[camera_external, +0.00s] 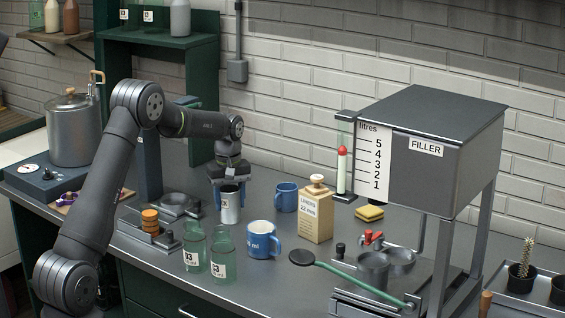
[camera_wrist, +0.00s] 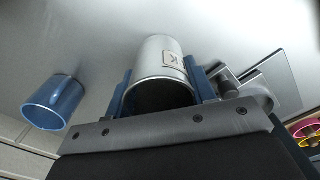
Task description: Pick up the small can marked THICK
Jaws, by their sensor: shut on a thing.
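The small can (camera_external: 231,208) is a plain silver-grey cylinder standing upright near the middle of the counter. In the wrist view the can (camera_wrist: 158,62) sits between the two blue fingers, with part of a label ending in "CK" showing on its side. My gripper (camera_external: 229,188) reaches down over the can from above and is shut on it; in the wrist view my gripper (camera_wrist: 160,88) has a finger at each side of the can. Whether the can's base touches the counter is hard to tell.
Two glass bottles (camera_external: 221,252) marked 3 stand in front of the can. A metal stand with orange discs (camera_external: 150,221) is at left, the FILLER machine (camera_external: 440,150) at far right.

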